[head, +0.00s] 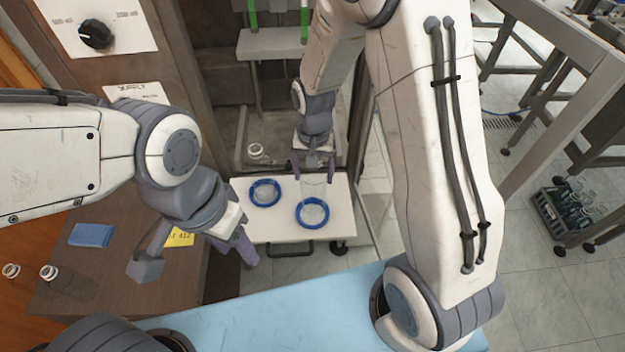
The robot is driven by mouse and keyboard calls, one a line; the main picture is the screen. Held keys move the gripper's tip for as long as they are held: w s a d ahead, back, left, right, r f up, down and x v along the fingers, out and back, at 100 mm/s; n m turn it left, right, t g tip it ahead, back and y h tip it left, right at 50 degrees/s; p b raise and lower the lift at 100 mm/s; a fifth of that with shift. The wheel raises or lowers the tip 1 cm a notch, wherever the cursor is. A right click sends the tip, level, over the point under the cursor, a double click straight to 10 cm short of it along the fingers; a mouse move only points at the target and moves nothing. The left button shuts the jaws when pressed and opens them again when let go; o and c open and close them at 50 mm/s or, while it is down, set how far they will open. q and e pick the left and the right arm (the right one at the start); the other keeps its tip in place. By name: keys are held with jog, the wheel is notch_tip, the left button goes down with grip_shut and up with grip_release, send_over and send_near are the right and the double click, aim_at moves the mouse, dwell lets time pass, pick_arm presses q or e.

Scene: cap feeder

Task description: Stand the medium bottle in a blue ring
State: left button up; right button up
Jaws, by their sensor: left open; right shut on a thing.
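My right gripper (313,176) reaches down over the white board and is shut on a clear bottle (314,189), presumably the medium one. The bottle looks upright, above or within the right-hand blue ring (299,222); I cannot tell whether its base touches the board. A second blue ring (265,204) lies to the left and looks empty.
A bottle crate (563,215) stands far right.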

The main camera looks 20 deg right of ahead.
jog(key=shift+w+a+f+p, duration=0.1)
jog(key=shift+f+p, duration=0.3)
jog(key=shift+f, duration=1.7)
jog(key=shift+f, duration=0.2)
jog(key=o, duration=1.5)
jog(key=shift+o, duration=0.2)
jog(key=shift+r, duration=0.15)
